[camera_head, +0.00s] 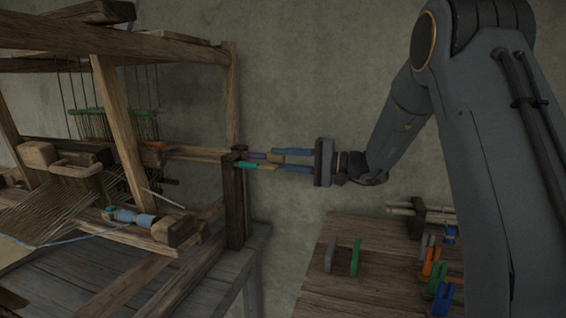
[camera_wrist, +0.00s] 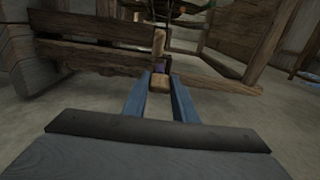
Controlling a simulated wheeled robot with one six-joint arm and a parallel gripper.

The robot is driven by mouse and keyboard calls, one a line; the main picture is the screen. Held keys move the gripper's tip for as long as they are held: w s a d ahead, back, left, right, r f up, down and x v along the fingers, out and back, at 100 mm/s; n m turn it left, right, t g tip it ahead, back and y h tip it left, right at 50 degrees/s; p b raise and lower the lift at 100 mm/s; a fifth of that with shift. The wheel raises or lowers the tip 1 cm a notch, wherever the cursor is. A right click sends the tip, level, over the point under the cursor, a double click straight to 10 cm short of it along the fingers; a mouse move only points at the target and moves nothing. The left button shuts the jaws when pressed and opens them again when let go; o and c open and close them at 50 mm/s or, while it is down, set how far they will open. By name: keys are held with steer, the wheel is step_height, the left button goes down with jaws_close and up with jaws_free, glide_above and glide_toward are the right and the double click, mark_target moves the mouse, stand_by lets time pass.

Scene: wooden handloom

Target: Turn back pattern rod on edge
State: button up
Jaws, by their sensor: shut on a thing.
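My gripper (camera_head: 274,159) reaches in from the right, its two blue fingers pointing left at the loom's side. In the wrist view my gripper (camera_wrist: 161,76) has a wooden rod end (camera_wrist: 160,86) with a purple band between its fingers, and it is shut on it. I take this for the pattern rod; its purple band (camera_head: 257,156) also shows in the head view, beside the dark post. A second rod end with a green band (camera_head: 247,164) lies close by. The rods' far parts are hidden inside the loom, and I cannot tell whether the held rod is flat or on edge.
The wooden loom (camera_head: 117,110) fills the left, with a dark upright post (camera_head: 236,200) near my fingertips. A blue-wound shuttle (camera_head: 135,217) lies on its front. A side table (camera_head: 315,285) at lower right carries several coloured pieces. The wall behind is bare.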

steer(key=o, duration=1)
steer(key=shift+a, duration=0.1)
steer(key=shift+o, duration=0.2)
steer(key=v, duration=0.8)
